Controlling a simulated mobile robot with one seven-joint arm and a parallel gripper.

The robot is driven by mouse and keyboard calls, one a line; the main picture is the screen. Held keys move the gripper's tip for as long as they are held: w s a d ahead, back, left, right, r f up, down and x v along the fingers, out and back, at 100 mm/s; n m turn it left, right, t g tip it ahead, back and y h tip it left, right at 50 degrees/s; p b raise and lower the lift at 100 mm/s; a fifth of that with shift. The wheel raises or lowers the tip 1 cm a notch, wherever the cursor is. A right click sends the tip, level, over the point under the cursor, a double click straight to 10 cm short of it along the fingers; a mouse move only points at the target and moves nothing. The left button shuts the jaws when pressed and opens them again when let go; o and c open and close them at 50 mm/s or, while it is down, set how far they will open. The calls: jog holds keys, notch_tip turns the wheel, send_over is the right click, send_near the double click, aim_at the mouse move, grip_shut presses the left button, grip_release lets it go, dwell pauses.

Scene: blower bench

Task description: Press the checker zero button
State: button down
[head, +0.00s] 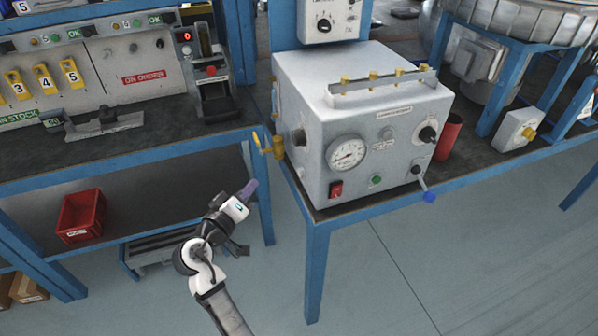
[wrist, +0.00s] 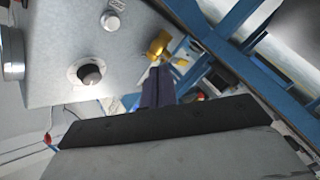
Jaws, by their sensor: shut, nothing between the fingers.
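A small grey device (head: 208,75) with a lit red display (head: 187,36) stands at the right end of the left bench in the head view. A red button (head: 211,70) sits on its front; no readable label shows which control is the checker zero button. My gripper (head: 250,187) is shut and empty, in the air in front of the gap between the benches, below and right of that device in the picture. In the wrist view its purple fingers (wrist: 158,85) are together and touch nothing visible. The device cannot be made out there.
A white box (head: 355,125) with a gauge (head: 347,153), red switch (head: 336,189), green button (head: 376,180) and blue-tipped lever (head: 428,195) stands on the right bench. A yellow valve handle (head: 268,145) juts from its left side. A red bin (head: 82,215) is on the lower shelf.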

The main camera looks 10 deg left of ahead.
jog(key=w+d, duration=0.5)
jog(key=d, duration=0.2)
dwell(0.3)
jog(key=shift+d, duration=0.15)
dwell(1.8)
jog(key=shift+w+d+p, duration=0.2)
jog(key=shift+d+p, duration=0.1)
jog(key=shift+w+d, duration=0.25)
jog(key=shift+d, duration=0.05)
dwell(0.9)
jog(key=shift+s+a, duration=0.45)
jog(key=shift+a, duration=0.2)
jog(key=shift+s+a+b, duration=0.2)
jog(key=shift+s+a, duration=0.55)
jog(key=shift+a, duration=0.3)
jog(key=shift+s+a+b, duration=0.15)
jog(key=shift+s+a, duration=0.55)
jog(key=shift+a, duration=0.35)
